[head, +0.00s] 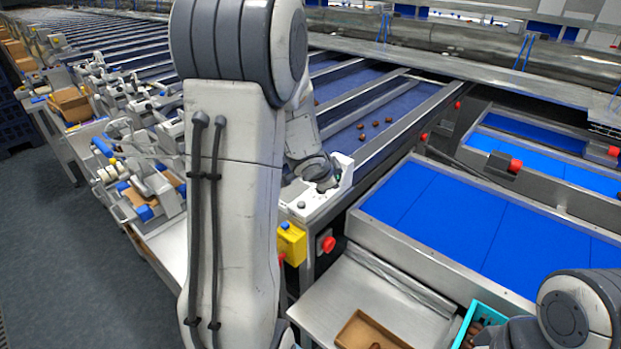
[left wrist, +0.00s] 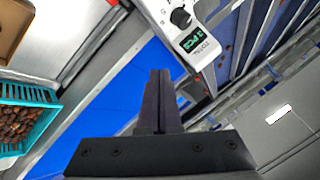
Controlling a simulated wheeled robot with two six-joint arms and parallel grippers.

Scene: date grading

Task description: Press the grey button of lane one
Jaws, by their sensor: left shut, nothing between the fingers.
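A white control panel (head: 318,198) stands at the end of a lane, with a small round dark grey control (head: 301,205) on its top. I cannot tell whether this is the grey button or a knob. In the left wrist view the panel (left wrist: 160,8) shows a black knob (left wrist: 181,17) and a lit green display (left wrist: 193,40). My left gripper (head: 328,184) is over the far part of the panel, partly hidden by its own wrist. Its fingers (left wrist: 158,74) are shut and empty, and contact with the panel cannot be told. My right gripper is out of view.
A yellow box (head: 291,244) with a blue button and a red stop button (head: 327,243) are below the panel. Blue belts (head: 460,225) lie to the right. A brown tray (head: 350,333) and a teal crate (head: 485,312) stand at the front.

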